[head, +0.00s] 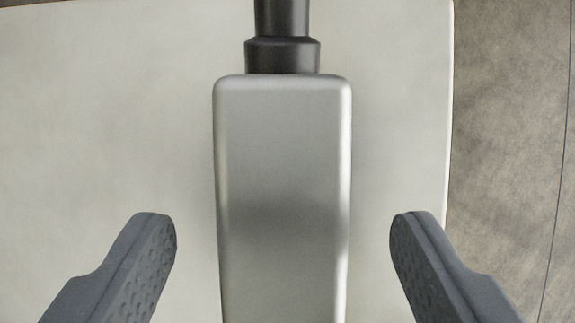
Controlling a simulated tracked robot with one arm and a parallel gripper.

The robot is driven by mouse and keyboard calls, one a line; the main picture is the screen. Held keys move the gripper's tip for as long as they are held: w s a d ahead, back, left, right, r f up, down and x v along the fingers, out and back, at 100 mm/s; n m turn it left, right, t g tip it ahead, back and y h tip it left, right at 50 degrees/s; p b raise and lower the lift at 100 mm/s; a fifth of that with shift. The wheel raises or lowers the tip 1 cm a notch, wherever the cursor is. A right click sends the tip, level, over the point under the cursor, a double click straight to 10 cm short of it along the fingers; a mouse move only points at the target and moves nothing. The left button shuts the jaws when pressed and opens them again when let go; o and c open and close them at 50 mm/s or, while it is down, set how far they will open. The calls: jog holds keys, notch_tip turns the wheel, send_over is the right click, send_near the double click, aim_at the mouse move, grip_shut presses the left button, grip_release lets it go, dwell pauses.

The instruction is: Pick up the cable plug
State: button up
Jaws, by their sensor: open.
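The cable plug (283,180) is a light grey, silvery rounded block in the middle of the head view. A dark stepped collar and cable (282,45) run from its far end to the top edge. Its near end is cut off by the bottom edge. My gripper (282,228) is open, with one dark grey finger on each side of the plug. There is a clear gap between each finger and the plug, and neither appears to touch it.
A pale, flat surface (100,120) lies beneath the plug and is clear on both sides of it. Its right edge runs down the right of the view. Beyond it is a brownish, mottled floor (510,150).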

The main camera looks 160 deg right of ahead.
aim_at(282, 252)
jog(key=shift+x, duration=1.3)
jog(key=shift+f, duration=0.25)
jog(key=c, duration=1.4)
jog(key=shift+r, duration=0.15)
